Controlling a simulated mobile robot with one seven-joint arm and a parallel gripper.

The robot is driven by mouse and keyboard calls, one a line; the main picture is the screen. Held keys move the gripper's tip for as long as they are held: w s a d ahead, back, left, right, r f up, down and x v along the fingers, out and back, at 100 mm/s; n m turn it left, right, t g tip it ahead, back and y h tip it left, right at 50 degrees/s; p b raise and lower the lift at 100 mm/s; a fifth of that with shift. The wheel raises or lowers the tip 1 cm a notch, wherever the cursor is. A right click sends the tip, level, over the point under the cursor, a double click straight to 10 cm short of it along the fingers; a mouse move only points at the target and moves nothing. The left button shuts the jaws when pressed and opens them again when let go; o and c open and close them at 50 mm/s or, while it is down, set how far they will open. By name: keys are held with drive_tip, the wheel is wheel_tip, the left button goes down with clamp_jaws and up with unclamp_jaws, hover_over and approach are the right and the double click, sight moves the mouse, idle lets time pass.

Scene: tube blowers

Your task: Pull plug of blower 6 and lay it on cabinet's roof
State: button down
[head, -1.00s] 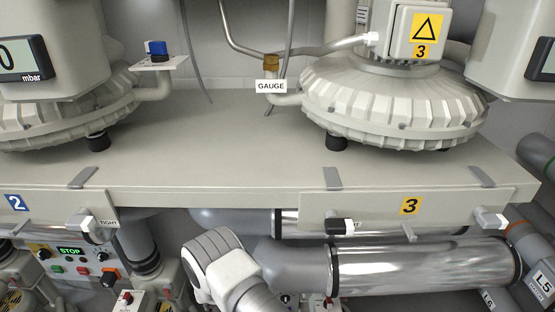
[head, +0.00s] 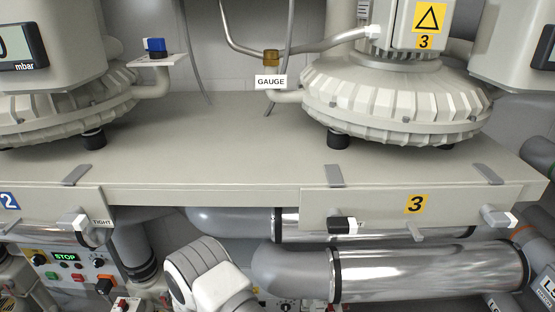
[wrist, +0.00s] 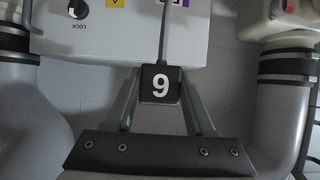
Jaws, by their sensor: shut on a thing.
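In the wrist view a black block-shaped plug (wrist: 160,84) sits between the fingertips of my gripper (wrist: 160,94), which is shut on it. Its white digit looks like a 9 there, but the lettering nearby is upside down, so it reads as 6. A thin grey cable (wrist: 164,35) runs from the plug across a light grey cabinet (wrist: 190,45) face. I cannot tell whether the plug is clear of any socket. In the head view my gripper is hidden; only my white arm shows at the bottom. Blower 6 is not recognisable in the head view.
The cabinet face carries a black LOCK knob (wrist: 78,9). Thick grey pipes stand left and right (wrist: 275,105) of my gripper. The head view shows a wide beige shelf (head: 230,150) with a blower marked 3 (head: 395,100), and metal pipes (head: 430,270) below.

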drive_tip(key=shift+w+b, duration=4.4)
drive_tip(key=shift+w, duration=2.6)
drive_tip(key=shift+f+b, duration=0.85)
drive_tip(key=shift+f, duration=0.1)
drive_tip(key=shift+c, duration=0.9)
unclamp_jaws()
drive_tip(key=shift+s+r, duration=0.1)
